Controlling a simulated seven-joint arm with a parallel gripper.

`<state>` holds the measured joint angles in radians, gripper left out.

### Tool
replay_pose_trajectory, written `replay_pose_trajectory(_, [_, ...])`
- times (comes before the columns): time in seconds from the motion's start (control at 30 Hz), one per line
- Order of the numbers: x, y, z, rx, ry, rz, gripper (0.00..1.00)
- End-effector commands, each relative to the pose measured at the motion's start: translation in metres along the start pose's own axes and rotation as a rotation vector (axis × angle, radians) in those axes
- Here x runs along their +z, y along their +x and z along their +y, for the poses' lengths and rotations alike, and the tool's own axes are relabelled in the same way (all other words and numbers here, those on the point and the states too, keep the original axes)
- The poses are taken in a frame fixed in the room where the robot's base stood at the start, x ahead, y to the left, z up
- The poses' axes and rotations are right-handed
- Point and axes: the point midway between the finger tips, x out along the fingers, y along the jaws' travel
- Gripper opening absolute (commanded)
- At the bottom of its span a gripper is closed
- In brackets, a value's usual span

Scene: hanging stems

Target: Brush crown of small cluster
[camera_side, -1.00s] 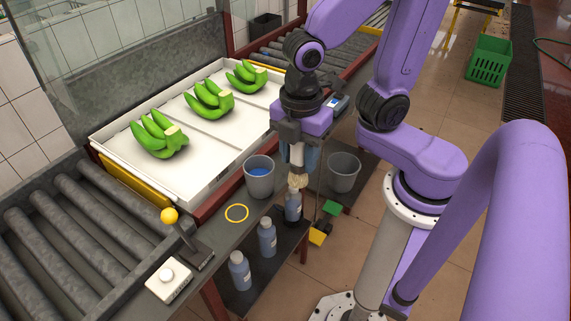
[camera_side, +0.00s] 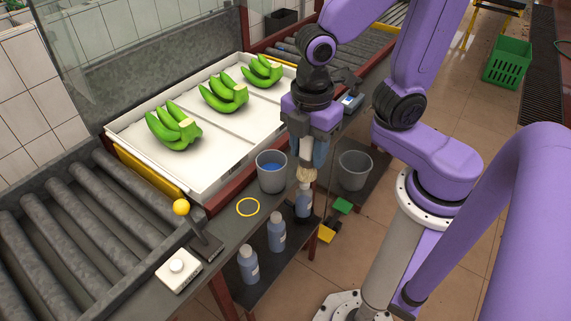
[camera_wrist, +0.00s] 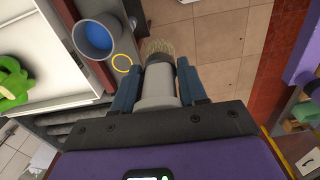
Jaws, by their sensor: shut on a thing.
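Three green banana clusters lie on a white tray (camera_side: 150,176). The smallest-looking cluster (camera_side: 263,71) is at the far end, the middle cluster (camera_side: 224,93) is beside it, and the largest cluster (camera_side: 173,126) is nearest. My gripper (camera_side: 311,156) is shut on a brush with pale bristles (camera_side: 307,174). The bristles point down, between the two buckets and away from the tray. In the wrist view the brush's pale handle (camera_wrist: 159,88) sits between the blue fingers. Part of one green cluster (camera_wrist: 12,82) shows at the left edge there.
A grey bucket with blue contents (camera_side: 271,174) stands between the tray and the brush. An empty-looking grey bucket (camera_side: 354,170) is on the right. A yellow ring (camera_side: 248,207) lies on the ledge. Several bottles (camera_side: 277,233) stand on the lower shelf. Rollers (camera_side: 75,220) are at left.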

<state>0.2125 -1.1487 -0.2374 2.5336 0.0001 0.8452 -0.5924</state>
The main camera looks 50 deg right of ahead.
Motion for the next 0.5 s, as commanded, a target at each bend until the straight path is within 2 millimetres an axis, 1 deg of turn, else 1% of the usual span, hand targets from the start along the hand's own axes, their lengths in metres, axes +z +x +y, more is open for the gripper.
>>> replay_pose_trajectory(0.17, [0.002, 0.0, 0.041, -0.001, 0.181, -0.002, 0.05])
replay_pose_trajectory(0.3, [0.009, 0.002, 0.076, -0.001, 0.33, -0.002, 0.05])
replay_pose_trajectory(0.4, [0.016, 0.004, 0.096, -0.001, 0.411, -0.002, 0.05])
replay_pose_trajectory(0.5, [0.022, 0.005, 0.108, 0.0, 0.46, -0.001, 0.05])
